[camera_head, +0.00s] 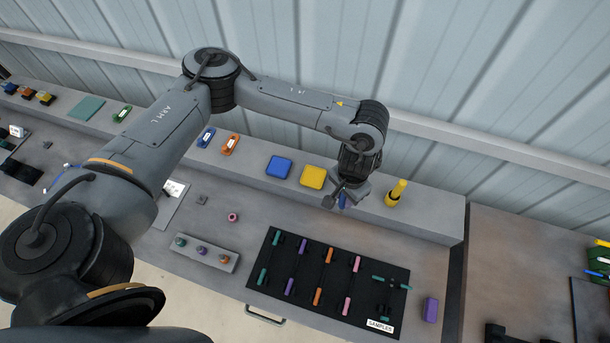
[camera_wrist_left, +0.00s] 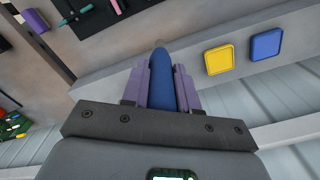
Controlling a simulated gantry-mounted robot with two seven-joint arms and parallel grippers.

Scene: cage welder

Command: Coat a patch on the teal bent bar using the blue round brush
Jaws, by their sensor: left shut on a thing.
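My left gripper (camera_head: 341,199) is shut on the blue round brush (camera_head: 342,201), above the workbench at the foot of the back ledge. Which one is bent is too small to tell. My right gripper is not in view.
Yellow (camera_head: 313,177) and blue (camera_head: 279,167) square pads lie on the ledge. A purple block (camera_head: 430,310) stands right of the board. The bench between gripper and board is clear.

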